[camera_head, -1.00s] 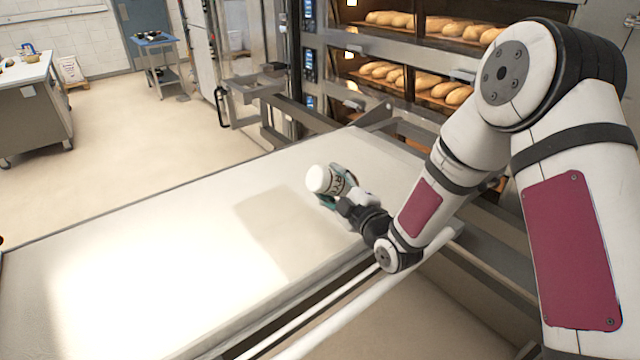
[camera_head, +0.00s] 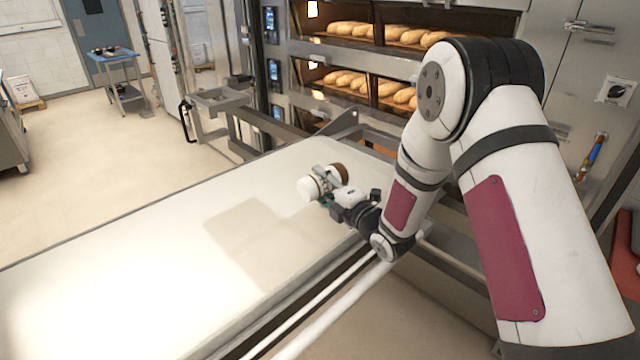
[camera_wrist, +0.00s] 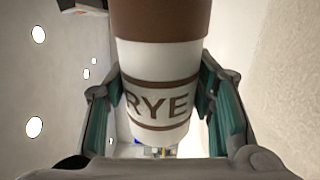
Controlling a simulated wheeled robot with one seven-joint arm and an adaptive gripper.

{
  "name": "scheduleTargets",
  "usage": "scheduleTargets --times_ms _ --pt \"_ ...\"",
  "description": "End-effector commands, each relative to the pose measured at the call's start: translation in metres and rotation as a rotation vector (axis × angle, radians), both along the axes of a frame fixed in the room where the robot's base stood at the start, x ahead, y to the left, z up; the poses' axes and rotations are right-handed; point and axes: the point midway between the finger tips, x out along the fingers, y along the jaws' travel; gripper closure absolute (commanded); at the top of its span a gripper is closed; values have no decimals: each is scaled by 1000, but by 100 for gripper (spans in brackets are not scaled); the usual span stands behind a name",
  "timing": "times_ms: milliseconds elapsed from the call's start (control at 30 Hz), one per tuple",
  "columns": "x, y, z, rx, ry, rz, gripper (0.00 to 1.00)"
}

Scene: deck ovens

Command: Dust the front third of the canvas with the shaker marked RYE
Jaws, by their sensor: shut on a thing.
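The shaker marked RYE (camera_wrist: 160,85) is white with brown bands and a brown end, and its lettering faces the wrist camera. My gripper (camera_wrist: 165,105) is shut around its body, with teal pads on both sides. In the head view the shaker (camera_head: 309,189) lies nearly on its side in my gripper (camera_head: 328,185), white end to the left, brown end to the right. It appears held above the pale canvas (camera_head: 110,270), near its right-hand part. A greyer patch (camera_head: 250,235) shows on the canvas; I cannot tell whether it is shadow or flour.
Deck ovens with several loaves (camera_head: 350,78) stand behind the canvas. A metal rail (camera_head: 320,320) runs along its near edge. A blue trolley (camera_head: 120,80) stands at the back left. The floor (camera_head: 80,150) left of the canvas is clear.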

Motion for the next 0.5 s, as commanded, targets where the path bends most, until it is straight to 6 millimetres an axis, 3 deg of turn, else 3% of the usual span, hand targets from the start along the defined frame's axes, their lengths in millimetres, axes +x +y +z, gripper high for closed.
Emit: scheduleTargets --times_ms 333,500 --pt "-4 1 3 -349 -303 2 85" --pt "6 -9 12 -533 -463 1 85"
